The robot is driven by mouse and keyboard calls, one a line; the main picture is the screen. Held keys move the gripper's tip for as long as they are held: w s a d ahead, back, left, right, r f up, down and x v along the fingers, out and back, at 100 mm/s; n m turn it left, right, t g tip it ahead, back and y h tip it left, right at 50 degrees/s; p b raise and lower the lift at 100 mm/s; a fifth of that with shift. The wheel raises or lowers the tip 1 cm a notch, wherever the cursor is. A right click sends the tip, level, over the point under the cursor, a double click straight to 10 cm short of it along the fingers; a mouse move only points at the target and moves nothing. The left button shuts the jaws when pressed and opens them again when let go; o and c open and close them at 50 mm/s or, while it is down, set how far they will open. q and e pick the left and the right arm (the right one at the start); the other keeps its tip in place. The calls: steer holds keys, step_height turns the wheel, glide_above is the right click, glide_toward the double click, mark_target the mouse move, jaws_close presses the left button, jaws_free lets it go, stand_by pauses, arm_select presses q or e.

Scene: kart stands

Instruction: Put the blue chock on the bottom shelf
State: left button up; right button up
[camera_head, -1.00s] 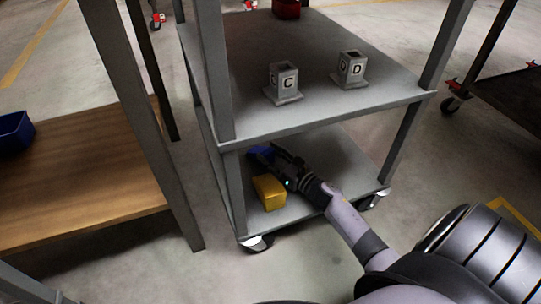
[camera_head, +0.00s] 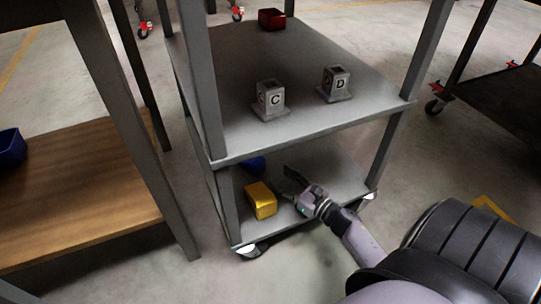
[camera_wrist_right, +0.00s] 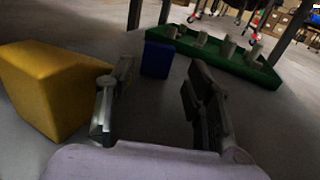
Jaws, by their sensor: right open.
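The blue chock (camera_head: 255,164) rests on the bottom shelf (camera_head: 315,165) of the grey cart, toward its back left, partly hidden by the shelf above in the head view. In the right wrist view the blue chock (camera_wrist_right: 157,59) stands ahead of the fingers, apart from them. My right gripper (camera_head: 287,180) is open and empty, low over the bottom shelf, to the right of a yellow block; its fingers also show in the right wrist view (camera_wrist_right: 155,95). My left gripper is not in view.
The yellow block (camera_head: 261,200) sits near the shelf's front left. Holders C (camera_head: 270,100) and D (camera_head: 335,84) and a red bin (camera_head: 271,19) are on the upper shelf (camera_head: 230,125). A green tray with pegs (camera_wrist_right: 225,58) lies beyond. A wooden table (camera_head: 80,190) is at left.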

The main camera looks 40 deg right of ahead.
steer(key=shift+s+d, duration=0.2)
steer(key=shift+s, duration=0.95)
steer(key=shift+s, duration=0.1)
